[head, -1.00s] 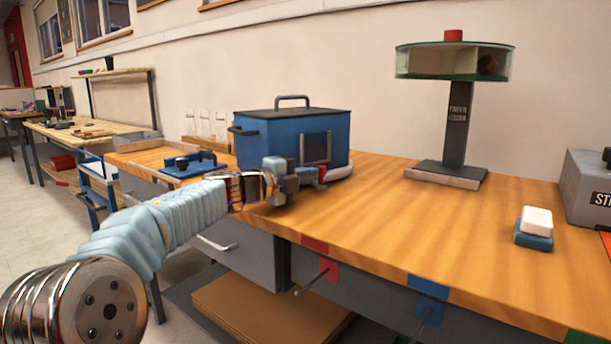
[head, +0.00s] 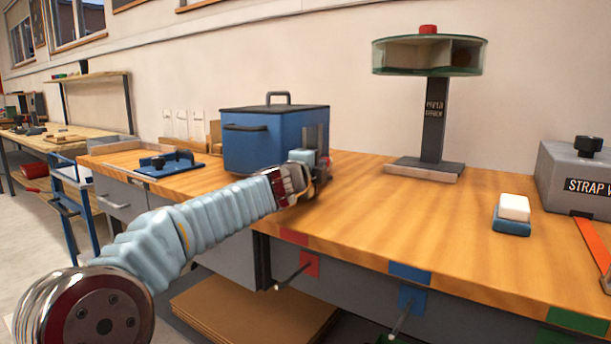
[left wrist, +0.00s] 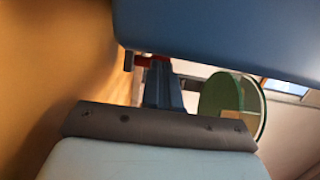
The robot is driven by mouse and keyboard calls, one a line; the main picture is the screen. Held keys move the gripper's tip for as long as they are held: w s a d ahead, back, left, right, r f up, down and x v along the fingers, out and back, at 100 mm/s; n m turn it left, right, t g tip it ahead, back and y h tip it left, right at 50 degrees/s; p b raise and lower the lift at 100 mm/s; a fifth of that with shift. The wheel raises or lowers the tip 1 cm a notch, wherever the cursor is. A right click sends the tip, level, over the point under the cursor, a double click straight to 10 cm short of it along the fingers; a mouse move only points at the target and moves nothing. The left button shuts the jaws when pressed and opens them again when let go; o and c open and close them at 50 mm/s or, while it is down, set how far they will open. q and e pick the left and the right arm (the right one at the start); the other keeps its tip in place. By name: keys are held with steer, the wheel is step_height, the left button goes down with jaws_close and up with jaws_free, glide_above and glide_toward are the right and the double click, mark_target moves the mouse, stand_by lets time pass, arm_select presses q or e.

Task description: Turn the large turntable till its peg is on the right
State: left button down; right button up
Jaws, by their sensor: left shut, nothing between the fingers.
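The blue box (head: 248,148) with a black lid and top handle stands on the bench. A side handle is on its front face, and its windowed face points right. The large turntable under it is hidden in the head view. My left gripper (head: 318,170) is shut and empty at the box's front right corner. A small red part (head: 325,161) shows at its tip; I cannot tell whether it is the peg. In the left wrist view the box (left wrist: 220,25) fills the top, and the gripper (left wrist: 150,62) reaches below its edge, red at the tip.
A round glass-sided carousel (head: 428,57) with a red knob stands on a dark post at the back right. A white and blue block (head: 513,208) and a grey box (head: 580,175) are farther right. A blue fixture (head: 170,163) lies left. The bench middle (head: 400,215) is clear.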

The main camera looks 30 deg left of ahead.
arm_select(q)
steer(key=shift+w+d+f+y, duration=0.15)
steer(key=shift+w+d, duration=0.1)
steer(key=shift+w, duration=0.15)
steer(key=shift+w+d+r+y, duration=0.15)
steer(key=shift+w+d, duration=0.1)
steer(key=shift+w, duration=0.15)
steer(key=shift+w+d, duration=0.25)
steer(key=shift+w, duration=0.4)
steer(key=shift+w+d, duration=0.25)
steer(key=shift+w, duration=0.4)
steer(key=shift+w+d, duration=0.25)
steer(key=shift+w, duration=0.4)
arm_select(e)
steer(key=shift+d+f, duration=0.1)
steer(key=shift+f, duration=0.05)
arm_select(q)
steer(key=shift+s+f, duration=0.1)
arm_select(e)
steer(key=shift+f, duration=0.1)
